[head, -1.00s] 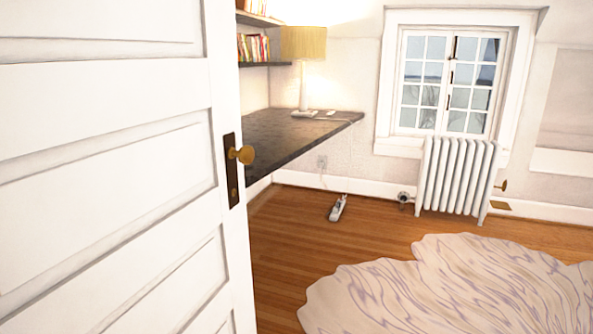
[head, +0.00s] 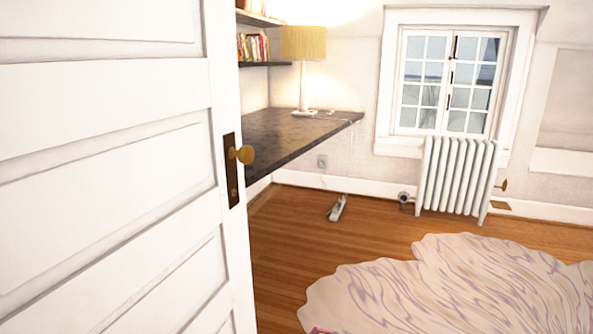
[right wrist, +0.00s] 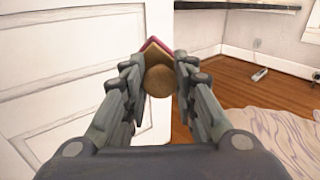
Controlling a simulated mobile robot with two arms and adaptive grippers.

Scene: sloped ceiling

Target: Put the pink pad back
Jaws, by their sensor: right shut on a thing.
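My right gripper (right wrist: 158,80) shows in the right wrist view, with its fingers shut on the pink pad (right wrist: 155,47). The pad has a pink edge and a tan-brown face, and its peaked end sticks out beyond the fingertips. A round brown shape sits between the fingertips in front of it; I cannot tell if it is part of the pad. Much of the pad is hidden by the fingers. A small pink corner (head: 320,331) shows at the bottom edge of the head view. My left gripper is in neither view.
A white panelled door (head: 110,180) with a brass knob (head: 245,154) fills the left. Behind it are a dark desk (head: 295,135) with a lamp (head: 303,50), a radiator (head: 458,175) and a power strip (head: 337,208). A pale rug (head: 450,285) covers the right floor; bare wood lies between.

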